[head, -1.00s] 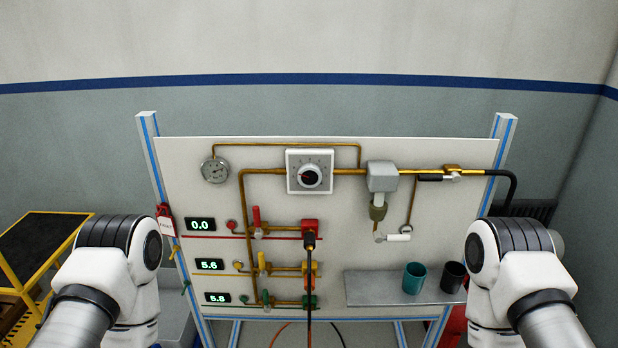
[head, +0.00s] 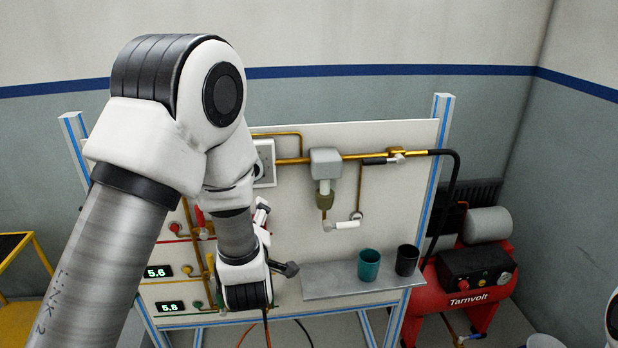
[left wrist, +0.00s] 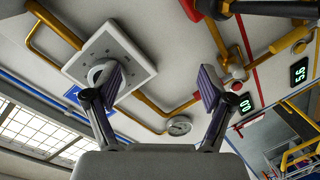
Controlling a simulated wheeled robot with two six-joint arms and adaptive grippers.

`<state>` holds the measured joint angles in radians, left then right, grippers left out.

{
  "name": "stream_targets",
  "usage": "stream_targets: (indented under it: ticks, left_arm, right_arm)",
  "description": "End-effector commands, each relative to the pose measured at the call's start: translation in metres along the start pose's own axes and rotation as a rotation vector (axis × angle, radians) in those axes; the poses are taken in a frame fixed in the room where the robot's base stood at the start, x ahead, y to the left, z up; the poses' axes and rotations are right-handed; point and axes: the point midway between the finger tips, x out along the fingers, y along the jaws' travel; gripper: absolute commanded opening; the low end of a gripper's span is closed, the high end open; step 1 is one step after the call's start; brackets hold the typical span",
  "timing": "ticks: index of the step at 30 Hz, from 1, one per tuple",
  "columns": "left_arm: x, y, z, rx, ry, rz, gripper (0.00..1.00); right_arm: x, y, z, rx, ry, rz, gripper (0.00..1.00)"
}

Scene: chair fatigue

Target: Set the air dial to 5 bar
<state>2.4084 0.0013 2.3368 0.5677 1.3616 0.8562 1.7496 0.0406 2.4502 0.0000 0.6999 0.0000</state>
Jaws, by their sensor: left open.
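The air dial's white square plate (head: 265,163) shows in the head view only as a right-hand strip past my left arm. In the left wrist view the whole plate (left wrist: 128,60) shows tilted, with its round knob (left wrist: 99,73) partly behind one finger. The pointer and scale cannot be read. My left gripper (left wrist: 162,85) is open and empty, fingers spread toward the board; one finger overlaps the knob, contact unclear. In the head view my arm hides much of it. A round gauge (left wrist: 180,126) is too small to read. My right gripper is out of view.
Displays read 0.0 (left wrist: 246,103), 5.6 (head: 158,271) and 5.8 (head: 170,307). Brass pipes (head: 292,161) and a grey filter unit (head: 325,163) lie right of the dial. A shelf (head: 330,285) holds a teal cup (head: 369,265) and a dark cup (head: 407,260). A red compressor (head: 468,290) stands right.

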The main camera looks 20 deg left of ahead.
Motion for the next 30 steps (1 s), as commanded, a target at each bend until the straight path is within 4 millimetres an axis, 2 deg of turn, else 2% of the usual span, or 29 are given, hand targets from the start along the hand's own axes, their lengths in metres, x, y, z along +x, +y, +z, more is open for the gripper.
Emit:
stream_targets:
  ticks: [1,3,6,8,11,21,24,30]
  left_arm:
    - [0.0,0.019,-0.012,-0.028,0.026,0.038,0.82]
    - [-0.002,0.041,-0.027,-0.055,0.052,0.081,0.82]
    - [-0.006,0.061,-0.042,-0.08,0.075,0.118,0.82]
    - [-0.005,0.067,-0.047,-0.088,0.081,0.128,0.82]
    - [0.004,0.07,-0.049,-0.09,0.081,0.127,0.82]
    - [0.063,0.077,-0.054,-0.088,0.08,0.127,0.82]
    - [0.07,0.077,-0.053,-0.087,0.079,0.126,0.82]
    - [0.071,0.076,-0.053,-0.085,0.078,0.127,0.82]
  right_arm:
    - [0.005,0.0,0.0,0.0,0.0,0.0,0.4]
    - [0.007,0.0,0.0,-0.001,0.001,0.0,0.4]
    - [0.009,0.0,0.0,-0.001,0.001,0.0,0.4]
    - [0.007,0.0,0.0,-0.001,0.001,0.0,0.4]
    - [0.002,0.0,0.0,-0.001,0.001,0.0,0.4]
    - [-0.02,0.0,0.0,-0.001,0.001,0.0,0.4]
    - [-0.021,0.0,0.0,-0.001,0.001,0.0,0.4]
    - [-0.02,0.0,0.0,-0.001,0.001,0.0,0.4]
